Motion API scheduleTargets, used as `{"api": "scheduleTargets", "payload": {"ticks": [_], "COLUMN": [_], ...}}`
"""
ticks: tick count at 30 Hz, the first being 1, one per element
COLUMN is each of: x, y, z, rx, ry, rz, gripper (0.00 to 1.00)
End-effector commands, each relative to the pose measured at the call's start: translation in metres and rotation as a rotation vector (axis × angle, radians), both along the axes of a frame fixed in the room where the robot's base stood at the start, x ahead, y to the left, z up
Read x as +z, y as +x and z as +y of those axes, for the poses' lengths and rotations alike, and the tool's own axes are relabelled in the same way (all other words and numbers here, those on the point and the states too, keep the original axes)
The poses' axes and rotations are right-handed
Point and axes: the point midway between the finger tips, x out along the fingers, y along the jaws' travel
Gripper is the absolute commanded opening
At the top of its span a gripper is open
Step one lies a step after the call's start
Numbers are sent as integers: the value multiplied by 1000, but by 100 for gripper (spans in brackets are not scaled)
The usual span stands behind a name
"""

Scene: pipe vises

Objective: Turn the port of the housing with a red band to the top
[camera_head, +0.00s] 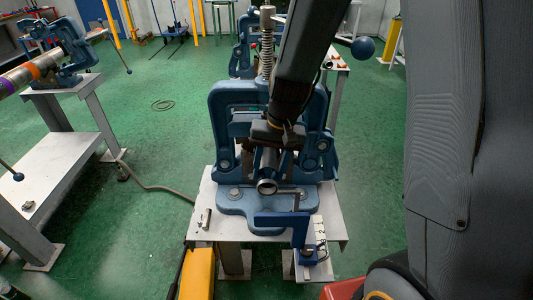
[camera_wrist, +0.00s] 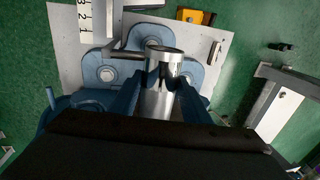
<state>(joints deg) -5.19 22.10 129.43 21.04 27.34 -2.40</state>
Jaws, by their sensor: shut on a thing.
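A blue pipe vise (camera_head: 215,112) stands on a light table in the middle of the head view. A shiny metal cylinder with a round open end (camera_head: 267,187) sits in it, pointing toward me; it also shows in the wrist view (camera_wrist: 158,104). My gripper (camera_head: 268,145) comes down from above and is shut on this cylinder. In the wrist view its fingertips (camera_wrist: 162,78) lie on either side of the cylinder near its end. No red band or port shows on the visible part; my gripper and the vise hide much of it.
A second vise (camera_head: 75,55) at the left holds a pipe with orange and purple bands (camera_head: 35,70). A blue bracket and scale (camera_head: 300,228) stand at the table's front right. A small metal part (camera_head: 206,218) lies at its left edge.

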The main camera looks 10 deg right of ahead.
Motion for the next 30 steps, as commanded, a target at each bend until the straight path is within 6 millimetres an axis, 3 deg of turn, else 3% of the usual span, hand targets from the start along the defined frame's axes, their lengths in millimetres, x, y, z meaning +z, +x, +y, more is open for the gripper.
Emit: {"api": "scheduleTargets", "payload": {"ticks": [30], "x": [-2], "y": [0], "z": [-3], "rx": [-3], "ry": [117], "rz": [-23], "gripper": [20]}}
